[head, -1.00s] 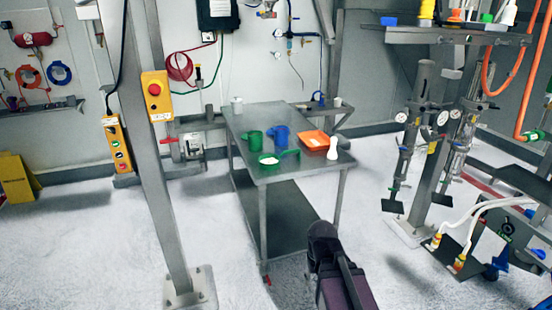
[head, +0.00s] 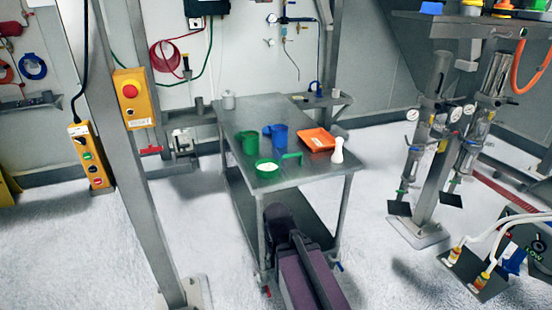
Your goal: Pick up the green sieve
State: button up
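The green sieve (head: 268,172) lies near the front edge of the grey metal table (head: 225,130). It has a round green rim with a white inside, and its handle points right. A green jug (head: 248,145) stands just behind it, and a blue jug (head: 280,138) stands behind and to the right. A dark purple and black part of my arm shows at the bottom centre, in front of the table. My gripper itself is not in view, so its state and distance to the sieve cannot be seen.
An orange tray (head: 317,141) and a white bottle-shaped object (head: 338,151) are on the table's right side. A grey post with a yellow emergency-stop box (head: 133,100) stands left of the table. Metal columns with gauges (head: 433,135) stand on the right. The table's back half is mostly clear.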

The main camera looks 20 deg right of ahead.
aim_at(264, 168)
jog(key=z, duration=0.15)
jog(key=i, duration=0.9)
jog(key=z, duration=0.3)
